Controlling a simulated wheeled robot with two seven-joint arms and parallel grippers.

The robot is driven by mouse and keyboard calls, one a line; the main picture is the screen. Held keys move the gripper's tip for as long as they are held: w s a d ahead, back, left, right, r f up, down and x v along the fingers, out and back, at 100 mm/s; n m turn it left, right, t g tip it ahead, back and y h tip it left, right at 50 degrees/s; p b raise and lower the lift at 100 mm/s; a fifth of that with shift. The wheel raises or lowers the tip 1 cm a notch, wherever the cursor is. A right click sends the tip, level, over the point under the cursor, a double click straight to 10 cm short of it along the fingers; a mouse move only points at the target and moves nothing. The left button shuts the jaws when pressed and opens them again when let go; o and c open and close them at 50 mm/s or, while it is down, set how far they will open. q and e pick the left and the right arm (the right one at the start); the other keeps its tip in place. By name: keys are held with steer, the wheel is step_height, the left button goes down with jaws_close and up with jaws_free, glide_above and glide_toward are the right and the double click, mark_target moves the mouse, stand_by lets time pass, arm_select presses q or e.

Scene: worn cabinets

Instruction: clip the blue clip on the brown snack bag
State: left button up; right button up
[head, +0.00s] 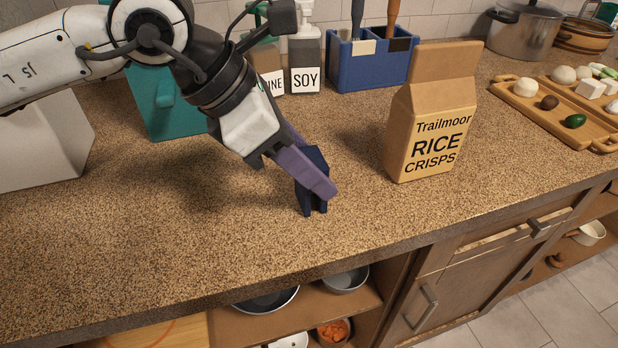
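The blue clip (312,200) is dark navy and stands upright at the counter's front middle; I cannot tell whether its lower end touches the counter. My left gripper (312,172) reaches down from the upper left, its purple fingers close together around the clip. The near finger covers the clip's middle, and the far finger is mostly hidden. The brown snack bag (432,115), labelled Trailmoor Rice Crisps, stands upright to the right, apart from the clip, its top flat and upright. My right gripper is not in view.
Behind stand a soy bottle (305,55), a blue utensil holder (365,62) and a steel pot (522,30). A wooden tray (545,118) with several food pieces lies at right. The speckled counter (180,245) is clear in front; its front edge drops to open shelves.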

arm_select(q)
steer(key=shift+r+p, duration=1.2)
steer(key=shift+r, duration=1.35)
